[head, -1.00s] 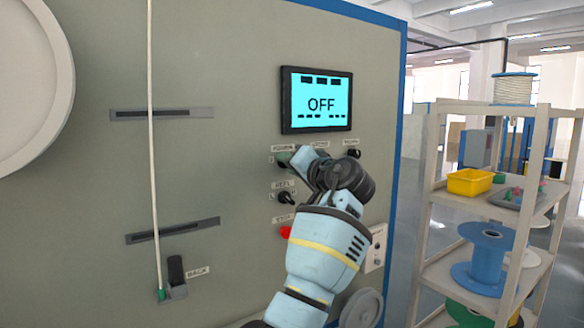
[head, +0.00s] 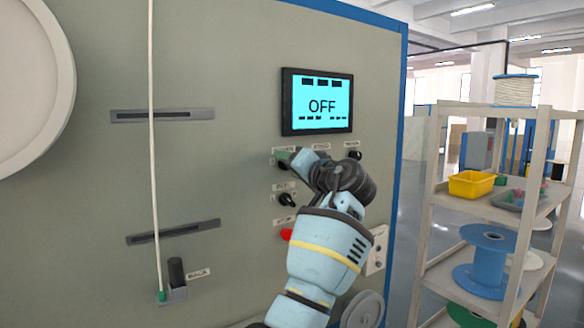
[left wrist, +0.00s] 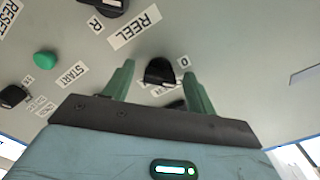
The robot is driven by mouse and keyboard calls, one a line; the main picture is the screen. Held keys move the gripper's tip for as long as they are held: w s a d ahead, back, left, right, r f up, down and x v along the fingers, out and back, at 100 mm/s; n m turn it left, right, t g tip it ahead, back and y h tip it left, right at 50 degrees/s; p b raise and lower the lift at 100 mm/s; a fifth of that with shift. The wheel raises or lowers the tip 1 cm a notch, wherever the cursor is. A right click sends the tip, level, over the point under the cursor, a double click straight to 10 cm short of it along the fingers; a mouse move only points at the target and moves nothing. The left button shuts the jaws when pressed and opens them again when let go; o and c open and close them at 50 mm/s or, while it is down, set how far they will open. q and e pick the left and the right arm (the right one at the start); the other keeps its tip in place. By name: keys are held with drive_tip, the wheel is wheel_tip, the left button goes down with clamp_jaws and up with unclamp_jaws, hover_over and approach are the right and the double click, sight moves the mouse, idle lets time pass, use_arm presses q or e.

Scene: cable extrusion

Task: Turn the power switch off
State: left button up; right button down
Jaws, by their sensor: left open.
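The power switch is a black knob on the grey panel, under the POWER label (head: 283,149) in the head view, where my gripper mostly hides it. My left gripper (head: 283,158) is at it, with its green fingertips close to the panel. In the left wrist view, my open left gripper (left wrist: 159,82) has one green finger on each side of a black knob (left wrist: 160,70), with a 0 mark beside it. I cannot tell whether the fingers touch it. The screen (head: 321,103) above reads OFF. My right gripper is not in view.
The REEL knob (head: 287,199) and a red button (head: 286,234) sit below on the panel. Another black knob (head: 354,155) is to the right. A green START button (left wrist: 45,60) shows in the left wrist view. A shelf (head: 432,200) with spools stands at right.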

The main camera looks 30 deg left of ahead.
use_arm(q)
drive_tip(key=v, duration=0.7)
drive_tip(key=shift+s+d+b, duration=0.2)
drive_tip(key=shift+d+b, duration=0.2)
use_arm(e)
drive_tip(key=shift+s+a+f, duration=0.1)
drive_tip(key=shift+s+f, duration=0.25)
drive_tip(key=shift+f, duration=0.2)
